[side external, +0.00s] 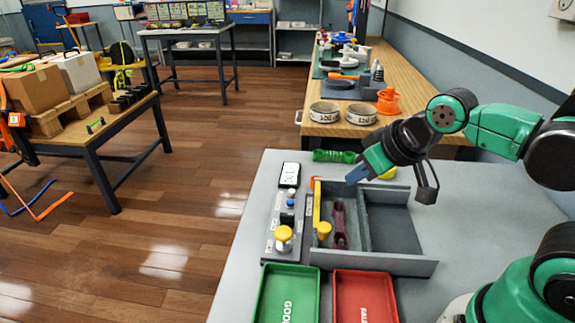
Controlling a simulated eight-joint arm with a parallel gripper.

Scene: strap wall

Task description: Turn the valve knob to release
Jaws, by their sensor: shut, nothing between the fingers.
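A yellow knob (284,233) stands on a narrow grey control panel (270,248) along the left side of the grey work table. A second yellow knob (323,231) sits just to its right, at the near end of a yellow bar (317,205) in a grey open-topped fixture (402,262). The picture does not tell for sure which one is the valve knob. A dark red part (340,224) lies in the fixture. My gripper (354,177), with blue-grey fingers, is shut and empty above the fixture's far end, apart from both knobs.
A small display (289,175) stands at the panel's far end. A green tray (287,296) and a red tray (364,299) lie at the table's near side. A wooden bench (345,129) with tape rolls stands beyond.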

